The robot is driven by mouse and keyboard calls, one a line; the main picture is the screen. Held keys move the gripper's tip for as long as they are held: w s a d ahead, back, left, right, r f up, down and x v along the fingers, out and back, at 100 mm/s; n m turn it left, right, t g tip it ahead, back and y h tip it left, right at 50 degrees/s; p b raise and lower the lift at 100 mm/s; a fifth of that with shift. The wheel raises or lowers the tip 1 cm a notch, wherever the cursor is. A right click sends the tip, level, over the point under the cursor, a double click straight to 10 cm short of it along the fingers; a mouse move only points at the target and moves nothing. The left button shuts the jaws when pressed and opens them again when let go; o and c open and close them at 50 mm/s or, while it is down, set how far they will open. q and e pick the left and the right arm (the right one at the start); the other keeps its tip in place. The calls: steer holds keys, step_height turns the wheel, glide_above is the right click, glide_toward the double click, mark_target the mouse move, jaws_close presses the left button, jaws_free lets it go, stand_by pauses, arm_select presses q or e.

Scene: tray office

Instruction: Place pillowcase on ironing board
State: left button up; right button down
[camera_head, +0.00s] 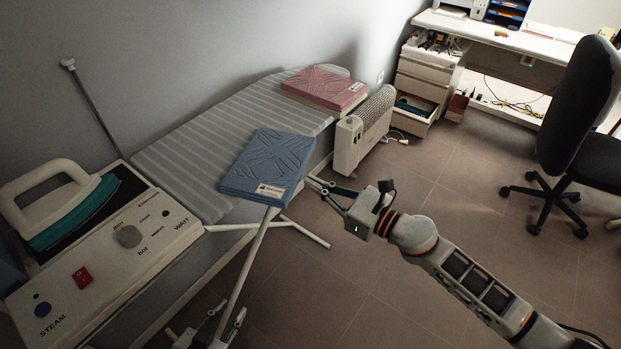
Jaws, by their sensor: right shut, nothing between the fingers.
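A blue folded pillowcase (268,165) with a white label lies over the near edge of the striped ironing board (190,145). Its label end seems to overhang the edge. A pink folded pillowcase (326,86) lies flat at the far end of the board. My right gripper (318,186) is shut and empty, just right of the blue pillowcase, beside the board's edge. My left gripper (228,312) is low at the bottom edge of the picture, below the board, partly cut off; its jaw opening is unclear.
A steam station with an iron (60,205) stands at the left end of the board. A white heater (362,130) stands beside its far end. A desk with drawers (427,75) and an office chair (575,130) are at the right. The middle floor is clear.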

mark_target(271, 159)
steer(key=shift+x, duration=0.8)
steer(key=b+x, duration=0.2)
steer(key=x, duration=1)
steer(key=shift+w+f, duration=0.1)
